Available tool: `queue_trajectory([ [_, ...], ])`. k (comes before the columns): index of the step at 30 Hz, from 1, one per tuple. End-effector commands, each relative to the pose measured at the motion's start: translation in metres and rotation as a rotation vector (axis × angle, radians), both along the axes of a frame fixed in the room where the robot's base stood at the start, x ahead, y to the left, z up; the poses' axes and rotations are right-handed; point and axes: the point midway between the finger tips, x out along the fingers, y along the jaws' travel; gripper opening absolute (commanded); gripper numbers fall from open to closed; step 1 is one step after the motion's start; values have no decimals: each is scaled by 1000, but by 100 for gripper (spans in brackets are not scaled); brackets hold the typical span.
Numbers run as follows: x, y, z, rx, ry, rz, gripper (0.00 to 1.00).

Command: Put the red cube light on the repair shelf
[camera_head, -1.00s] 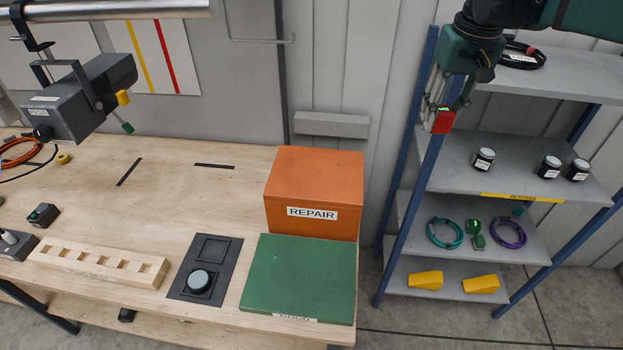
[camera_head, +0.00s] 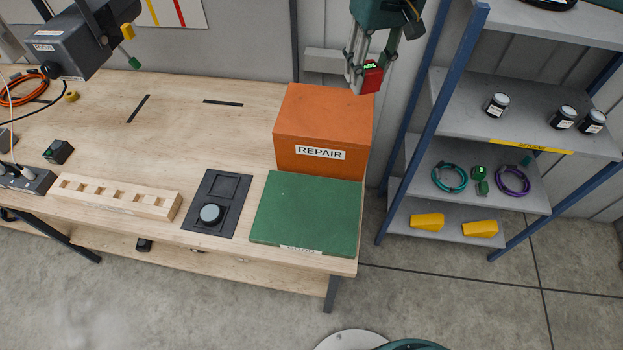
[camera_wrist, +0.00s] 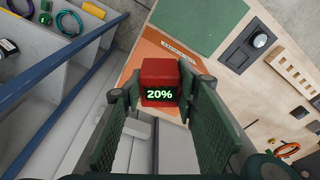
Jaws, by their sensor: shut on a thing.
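The red cube light (camera_head: 372,79) is held in my gripper (camera_head: 362,72), above the back right part of the orange box labelled REPAIR (camera_head: 318,150). In the wrist view the red cube light (camera_wrist: 160,72) sits between my gripper's two green fingers (camera_wrist: 160,98), and a lit face on it reads 20%. The top of the orange REPAIR box (camera_wrist: 150,52) shows behind and below the cube. The cube looks apart from the box top. The box top is bare.
A green board (camera_head: 306,212) lies in front of the box. A blue-posted rack (camera_head: 430,115) with jars, cable coils and yellow pieces stands to the right. A dark two-square pad (camera_head: 222,187) and a wooden slotted block (camera_head: 115,197) are on the bench. A lamp (camera_head: 75,45) hangs at the left.

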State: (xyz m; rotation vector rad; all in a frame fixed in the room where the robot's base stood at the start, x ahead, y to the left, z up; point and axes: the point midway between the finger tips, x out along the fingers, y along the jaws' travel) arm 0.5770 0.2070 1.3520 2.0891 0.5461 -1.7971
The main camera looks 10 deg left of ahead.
Motion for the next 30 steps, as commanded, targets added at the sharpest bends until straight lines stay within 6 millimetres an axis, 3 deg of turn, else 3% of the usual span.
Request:
queue_trajectory([
  [15, -76, 78, -4, 0, 0, 188, 12],
  [26, -114, 108, -7, 0, 0, 274, 12],
  [30, -113, 108, -29, 0, 0, 274, 12],
])
